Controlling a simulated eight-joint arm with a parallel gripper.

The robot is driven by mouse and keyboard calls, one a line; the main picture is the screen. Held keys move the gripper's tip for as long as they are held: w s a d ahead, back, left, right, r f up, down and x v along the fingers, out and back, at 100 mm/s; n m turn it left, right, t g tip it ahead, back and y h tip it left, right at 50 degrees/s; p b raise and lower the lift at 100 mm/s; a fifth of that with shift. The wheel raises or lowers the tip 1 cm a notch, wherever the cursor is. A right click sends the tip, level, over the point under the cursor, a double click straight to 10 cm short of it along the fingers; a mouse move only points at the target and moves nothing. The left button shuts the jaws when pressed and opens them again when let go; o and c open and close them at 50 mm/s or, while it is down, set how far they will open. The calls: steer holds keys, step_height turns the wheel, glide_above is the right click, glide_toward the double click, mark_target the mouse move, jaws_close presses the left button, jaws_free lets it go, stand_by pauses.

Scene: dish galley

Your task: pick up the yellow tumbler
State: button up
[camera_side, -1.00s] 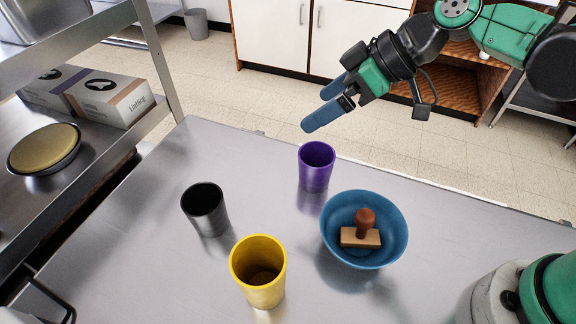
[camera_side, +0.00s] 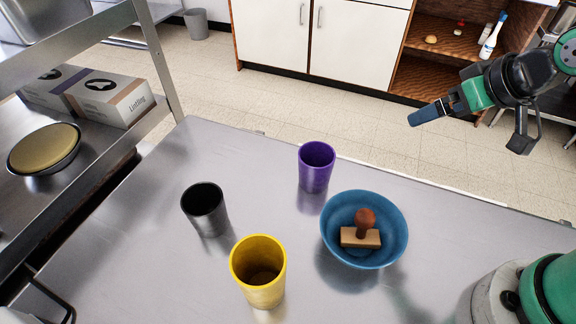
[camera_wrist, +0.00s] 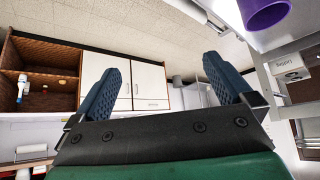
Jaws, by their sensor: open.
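The yellow tumbler (camera_side: 258,287) stands upright on the steel table at the front centre in the side view. It looks empty. My gripper (camera_side: 412,119) is up at the right, beyond the table's far edge, well away from the yellow tumbler. In the wrist view my gripper (camera_wrist: 163,82) shows two blue fingers spread apart with nothing between them. The yellow tumbler is not in the wrist view.
A black tumbler (camera_side: 207,212), a purple tumbler (camera_side: 316,170) and a blue bowl (camera_side: 394,246) holding a wooden stamp (camera_side: 362,238) stand on the table (camera_side: 160,160). The purple tumbler (camera_wrist: 264,12) also shows in the wrist view. A metal shelf (camera_side: 95,45) stands at left.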

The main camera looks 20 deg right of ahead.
stand_by(0.4)
steer(key=n+g+y, duration=0.4)
steer(key=n+g, duration=0.3)
steer(key=n, duration=0.9)
glide_toward(274, 239)
steer(key=a+f, duration=0.1)
steer(key=s+a+f, duration=0.1)
steer(key=f, duration=0.1)
steer(key=a+f, duration=0.2)
steer(key=shift+s+f, duration=0.15)
steer(key=shift+s, duration=0.2)
steer(key=shift+x, duration=2.55)
steer(key=shift+w, duration=0.15)
steer(key=shift+c, duration=0.2)
jaws_close()
